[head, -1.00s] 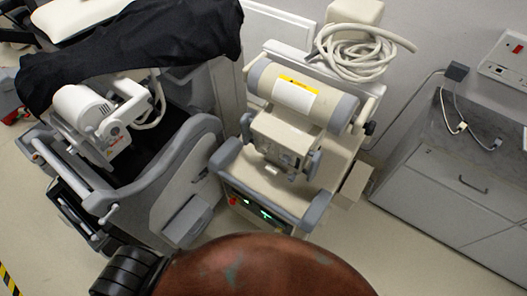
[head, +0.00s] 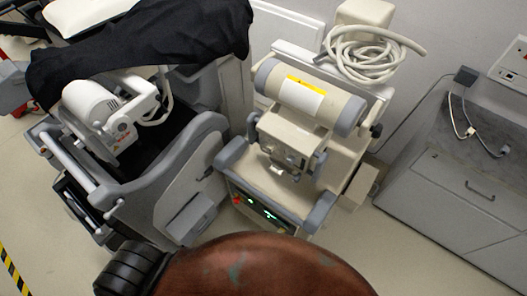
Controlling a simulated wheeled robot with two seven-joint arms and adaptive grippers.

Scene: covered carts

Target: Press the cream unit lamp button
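The cream unit (head: 310,150) stands in the middle of the head view, against the wall. It has a cream cylinder with a yellow-edged label (head: 304,98) on top and a boxy cream head (head: 290,142) below it. Its front panel (head: 262,212) has grey corner bumpers, a red knob (head: 237,201) and small lit green displays (head: 270,215). I cannot make out which control is the lamp button. Neither of my grippers is in view.
A grey and white machine (head: 160,180) under a black cover (head: 150,50) stands to the left. A grey cabinet (head: 450,195) is at the right. A coiled white hose (head: 362,52) lies behind the cream unit. A brown rounded shape hides the bottom centre.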

